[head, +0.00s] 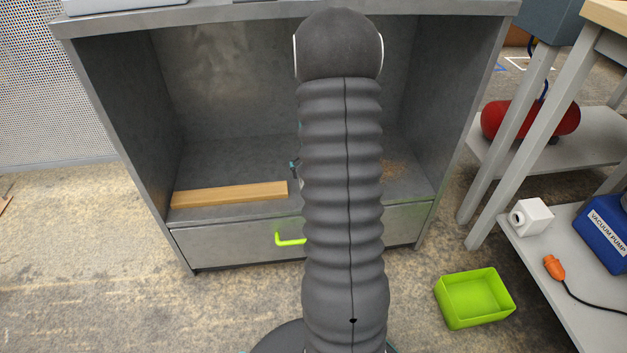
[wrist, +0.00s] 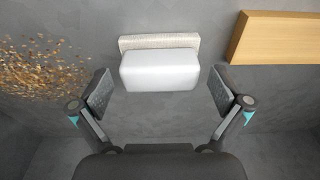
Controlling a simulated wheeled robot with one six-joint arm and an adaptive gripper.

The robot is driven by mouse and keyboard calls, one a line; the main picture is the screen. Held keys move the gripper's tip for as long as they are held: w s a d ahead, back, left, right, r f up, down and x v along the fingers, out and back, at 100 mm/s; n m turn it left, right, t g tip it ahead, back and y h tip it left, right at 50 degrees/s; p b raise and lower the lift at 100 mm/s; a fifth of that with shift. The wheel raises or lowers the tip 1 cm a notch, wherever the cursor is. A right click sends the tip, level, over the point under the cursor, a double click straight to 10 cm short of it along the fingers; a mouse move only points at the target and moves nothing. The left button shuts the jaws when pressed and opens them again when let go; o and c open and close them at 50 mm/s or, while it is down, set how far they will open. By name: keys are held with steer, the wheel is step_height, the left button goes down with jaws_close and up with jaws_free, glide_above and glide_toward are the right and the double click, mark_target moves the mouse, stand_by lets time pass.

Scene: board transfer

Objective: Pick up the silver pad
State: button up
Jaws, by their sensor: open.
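The silver pad (wrist: 160,72) shows in the wrist view as a pale, rounded block with a rough, greyish-beige layer along its far edge. It lies on the grey cabinet floor. My gripper (wrist: 160,88) is open, with one finger on each side of the pad's near part and a clear gap on both sides. Nothing is held. In the head view my arm hides the pad, and only a small part of my gripper (head: 294,166) shows at the arm's left edge.
A wooden board (head: 230,194) lies on the cabinet floor; the wrist view shows it right of the pad (wrist: 275,40). Wood shavings (wrist: 42,72) lie left. Cabinet walls (head: 122,130) enclose the space. Below are a drawer with a green handle (head: 289,239) and a green bin (head: 474,298).

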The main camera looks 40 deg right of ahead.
steer(key=shift+f, duration=0.4)
steer(key=c, duration=1.1)
steer(key=shift+c, duration=0.2)
steer(key=shift+r, duration=0.1)
steer(key=shift+r, duration=0.45)
steer(key=r, duration=0.1)
steer(key=r+p, duration=0.1)
steer(key=r, duration=0.1)
steer(key=shift+s+d+r, duration=0.1)
steer(key=shift+d+r, duration=0.1)
steer(key=shift+r, duration=0.1)
steer(key=s+d+r+p, duration=0.1)
steer(key=s+d+r, duration=0.5)
steer(key=s+d, duration=0.1)
steer(key=shift+s+d+r, duration=0.2)
steer(key=shift+s, duration=0.55)
